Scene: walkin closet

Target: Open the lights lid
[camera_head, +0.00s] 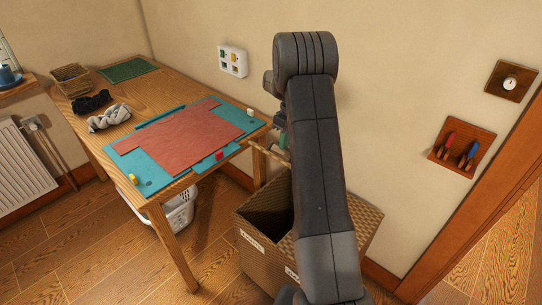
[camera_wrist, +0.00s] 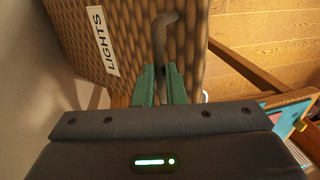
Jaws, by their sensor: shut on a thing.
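The woven hamper (camera_head: 262,262) stands on the floor beside the table, with labels on its front. Its left compartment (camera_head: 268,212) shows a dark open interior. In the wrist view a wicker panel with a LIGHTS label (camera_wrist: 103,42) fills the upper left. A dark curved strap (camera_wrist: 160,35) lies against this panel. My gripper (camera_wrist: 160,78) has its green fingers closed around the strap's near end. In the head view my arm hides most of the gripper; a green finger part shows near a thin tan edge (camera_head: 268,152), probably the raised lid.
The wooden table (camera_head: 172,202) with a teal and red mat (camera_head: 185,138) stands close on the left. A white basket (camera_head: 178,212) is under it. The wall is close behind the hamper. A tool rack (camera_head: 463,146) and dial (camera_head: 510,82) hang at right.

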